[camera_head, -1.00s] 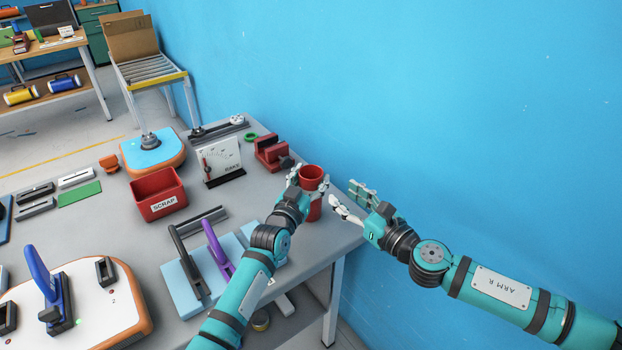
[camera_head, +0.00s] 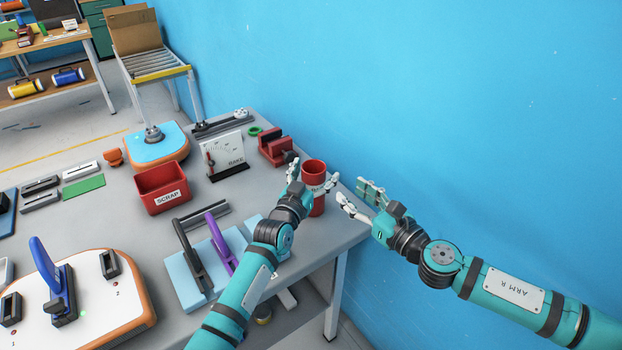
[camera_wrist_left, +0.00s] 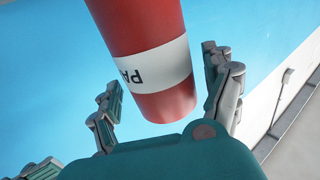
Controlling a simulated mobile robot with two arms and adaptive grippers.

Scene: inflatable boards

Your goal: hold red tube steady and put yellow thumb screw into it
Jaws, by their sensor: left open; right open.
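The red tube (camera_head: 315,170) stands upright near the far right corner of the grey table. It has a white label band, partly readable in the left wrist view (camera_wrist_left: 160,98). My left gripper (camera_head: 312,176) is open, with its fingers on either side of the tube. In the left wrist view the open fingers (camera_wrist_left: 165,82) flank the tube, with visible gaps on both sides. My right gripper (camera_head: 356,192) is open just right of the tube, by the blue wall, and nothing shows in it. I cannot make out a yellow thumb screw in either view.
A red vise-like block (camera_head: 277,150) stands behind the tube. A gauge panel (camera_head: 225,155) and the red SCRAP bin (camera_head: 160,187) are to the left. Black and purple handles (camera_head: 220,243) on a light-blue board lie near my left forearm. The blue wall (camera_head: 450,110) bounds the right side.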

